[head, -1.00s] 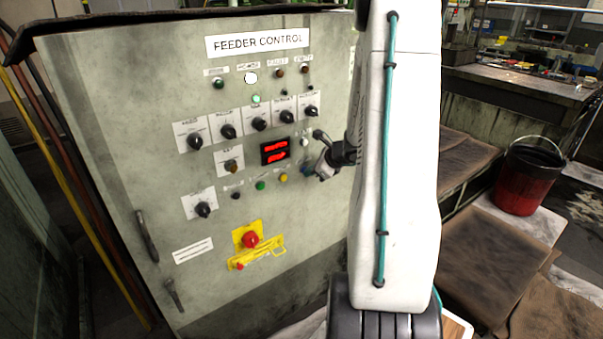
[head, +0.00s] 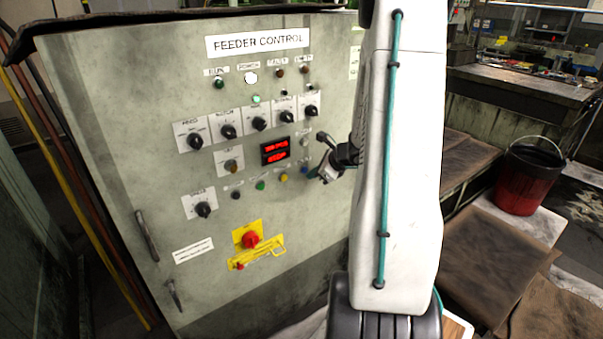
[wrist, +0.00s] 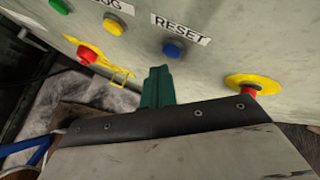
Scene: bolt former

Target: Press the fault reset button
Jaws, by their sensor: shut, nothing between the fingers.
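The blue reset button (wrist: 173,50) sits under a white "RESET" label in the wrist view. In the head view the blue button (head: 304,170) shows at the lower right of the panel, close to my gripper. My gripper (wrist: 158,72) is shut and empty. Its green fingertips are just below and left of the blue button in the wrist view, and a small gap seems to show between them. In the head view my gripper (head: 316,174) is in front of the panel's right side, partly hidden by my wrist.
The feeder control cabinet (head: 110,130) carries several knobs, a red display (head: 275,151) and a red emergency stop (head: 252,240). A yellow button (wrist: 113,25), a green button (wrist: 60,6) and a red mushroom button on a yellow base (wrist: 253,84) are near the blue one.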

